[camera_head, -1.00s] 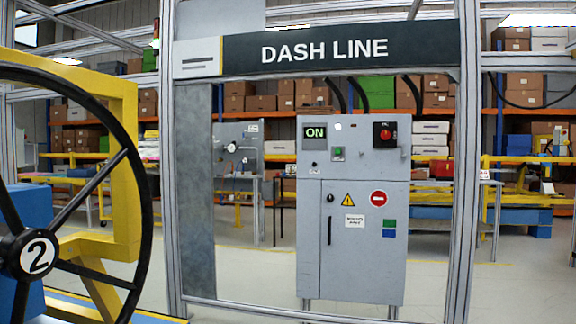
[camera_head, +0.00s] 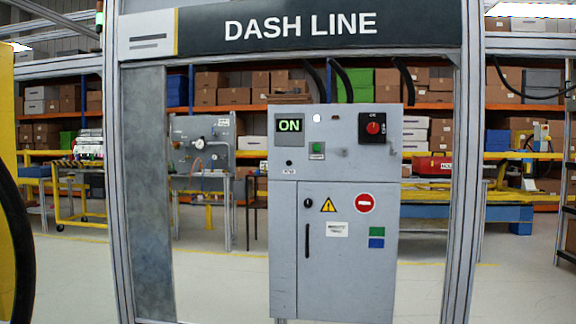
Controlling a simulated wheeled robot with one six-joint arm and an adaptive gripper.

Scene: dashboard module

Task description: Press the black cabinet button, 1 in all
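A grey control cabinet (camera_head: 345,262) stands upright in the middle, behind the metal frame under the DASH LINE sign. A small round black button (camera_head: 289,163) is on its upper box, at the lower left, above a small white label. Another round black part (camera_head: 308,203) is on the door above the black handle (camera_head: 307,240); I cannot tell whether it is a button or a lock. The upper box also has a lit ON display (camera_head: 289,126), a green button (camera_head: 317,148) and a red knob on a black plate (camera_head: 374,128). My gripper is not in view.
The frame's left post (camera_head: 117,190) and right post (camera_head: 463,200) stand nearer than the cabinet, with an opening between them. A grey panel (camera_head: 147,195) fills the opening's left side. Yellow and black parts edge the far left. Open floor (camera_head: 215,285) shows left of the cabinet.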

